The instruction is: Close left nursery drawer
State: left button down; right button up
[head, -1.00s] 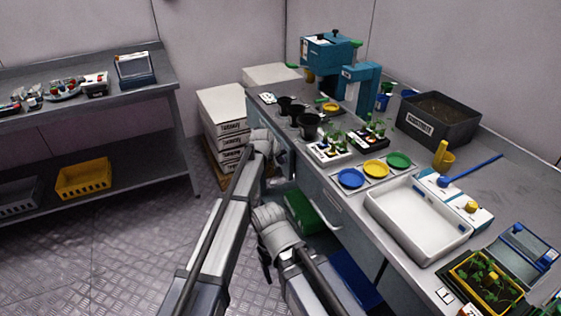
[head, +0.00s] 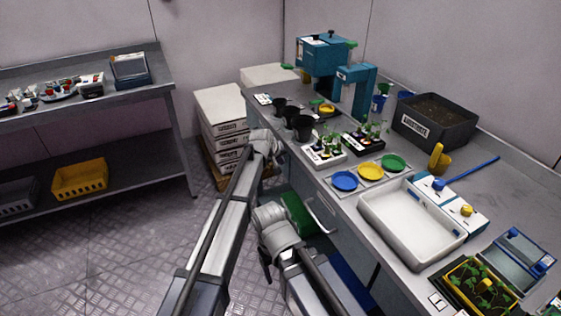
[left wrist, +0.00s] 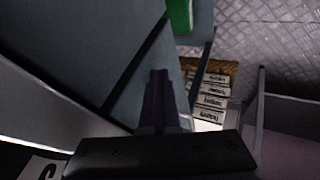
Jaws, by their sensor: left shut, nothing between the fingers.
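The left nursery drawer appears to be the one at the far left end of the bench (head: 468,142); its front is largely hidden behind my arm, so I cannot tell how far out it stands. A pale curved handle (head: 322,215) shows on the bench front right of my arms. My left gripper (left wrist: 158,100) is shut and empty in the left wrist view, its dark fingers in front of a grey-blue panel (left wrist: 85,35). I cannot tell whether they touch it. In the head view my left arm reaches the bench's left end.
Stacked white boxes (head: 222,112) stand on the floor beyond the bench's left end. A green item (head: 298,213) shows low beside the bench front. The bench top holds black pots, seedling trays and a white tray (head: 410,218). Open floor lies left, before a shelf.

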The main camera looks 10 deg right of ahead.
pick_arm(q)
jog(key=s+a+r+p, duration=0.6)
jog(key=a+r+p, duration=0.1)
jog(key=r+p, duration=0.1)
pick_arm(e)
notch_tip(320, 180, up, 8)
jog(key=a, duration=0.1)
pick_arm(q)
jog(key=shift+s+a, duration=0.1)
jog(key=shift+s, duration=0.05)
pick_arm(e)
jog(key=shift+w, duration=0.1)
